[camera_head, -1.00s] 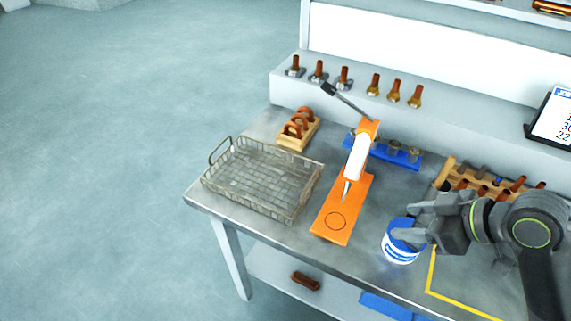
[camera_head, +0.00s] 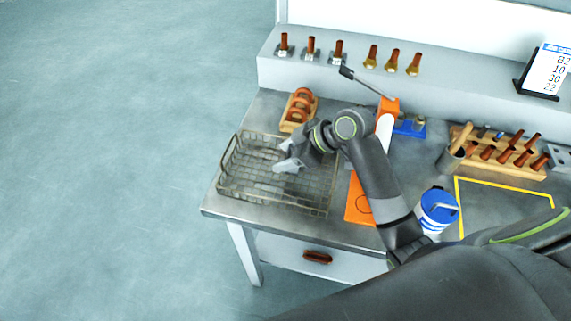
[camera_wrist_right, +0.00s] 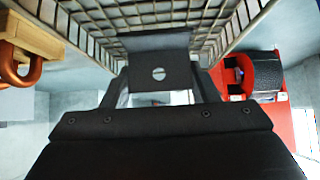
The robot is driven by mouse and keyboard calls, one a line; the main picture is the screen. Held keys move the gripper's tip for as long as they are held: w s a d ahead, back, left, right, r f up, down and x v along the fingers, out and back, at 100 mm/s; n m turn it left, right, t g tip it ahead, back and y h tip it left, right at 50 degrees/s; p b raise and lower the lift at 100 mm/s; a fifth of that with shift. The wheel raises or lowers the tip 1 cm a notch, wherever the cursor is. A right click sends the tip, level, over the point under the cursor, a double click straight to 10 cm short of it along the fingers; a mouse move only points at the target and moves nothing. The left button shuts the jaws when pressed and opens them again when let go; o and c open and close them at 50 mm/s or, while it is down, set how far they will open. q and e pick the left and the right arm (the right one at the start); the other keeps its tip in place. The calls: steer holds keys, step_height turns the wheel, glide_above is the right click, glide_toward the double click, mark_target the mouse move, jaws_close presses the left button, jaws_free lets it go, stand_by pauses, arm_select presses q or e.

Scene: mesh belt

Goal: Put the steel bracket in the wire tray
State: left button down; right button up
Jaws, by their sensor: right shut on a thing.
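The wire tray (camera_head: 228,168) stands at the left end of the steel bench, its mesh floor partly hidden by my right arm. My right gripper (camera_head: 284,160) is over the tray, pointing left. It is shut on the steel bracket (camera_head: 287,166), a light grey piece small in the head view. In the right wrist view the bracket (camera_wrist_right: 158,72) shows as a dark grey plate with a hole, between the fingers, with tray mesh (camera_wrist_right: 125,16) beyond it. Whether the bracket touches the mesh I cannot tell. My left gripper is not in view.
An orange press (camera_head: 359,205) stands right of the tray, partly behind my arm. A wooden rack with copper rings (camera_head: 299,108) is behind the tray. A blue-and-white tub (camera_head: 437,208) and a wooden tool rack (camera_head: 500,155) are to the right.

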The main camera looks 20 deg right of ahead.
mark_target(285, 175)
steer(key=f, duration=0.4)
steer(key=shift+w+a, duration=0.15)
steer(key=shift+a, duration=0.1)
steer(key=shift+d+f, duration=0.1)
steer(key=shift+f, duration=0.2)
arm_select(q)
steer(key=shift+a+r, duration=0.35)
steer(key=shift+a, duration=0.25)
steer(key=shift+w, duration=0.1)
arm_select(e)
steer(key=shift+f, duration=0.2)
steer(key=o, duration=1.1)
steer(key=shift+c, duration=0.2)
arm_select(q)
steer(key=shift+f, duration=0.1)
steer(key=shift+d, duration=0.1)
arm_select(e)
steer(key=shift+r, duration=0.15)
